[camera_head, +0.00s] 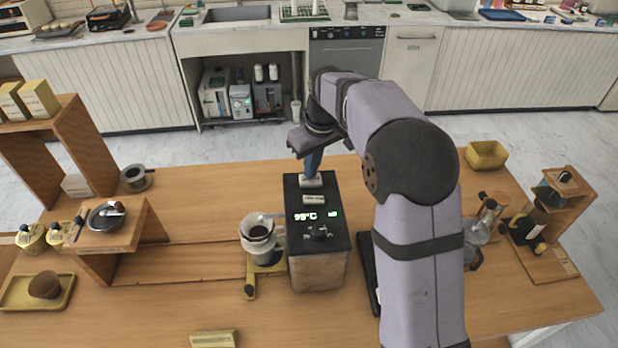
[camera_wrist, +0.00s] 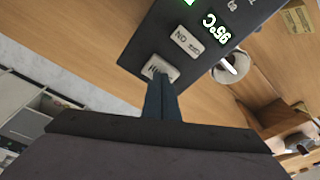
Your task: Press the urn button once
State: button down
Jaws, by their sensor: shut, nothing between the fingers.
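The urn (camera_head: 318,270) is a box with a black top and a brownish front, standing mid-table. Its top has a green lit temperature display (camera_head: 305,216), a knob and two light grey buttons. The far button (camera_head: 312,183) is at the back edge; the other button (camera_head: 313,199) is just nearer the display. My gripper (camera_head: 312,172) is shut and empty, pointing down at the far button. In the wrist view its dark blue fingertips (camera_wrist: 160,82) overlap the far button (camera_wrist: 158,67) and partly hide its label. I cannot tell whether they touch. The nearer button (camera_wrist: 186,42) is uncovered.
A dripper on a carafe (camera_head: 258,235) stands close left of the urn. My arm passes over the right side, partly hiding a black slab (camera_head: 368,270). A glass carafe (camera_head: 482,222), a yellow bin (camera_head: 486,155) and a wooden stand are farther right.

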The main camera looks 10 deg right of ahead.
jog(key=shift+f, duration=0.4)
jog(key=shift+r, duration=0.1)
jog(key=shift+r+p, duration=0.55)
jog(key=shift+r, duration=0.15)
dwell(2.0)
jog(key=shift+r+p, duration=2.2)
jog(key=shift+r, duration=0.35)
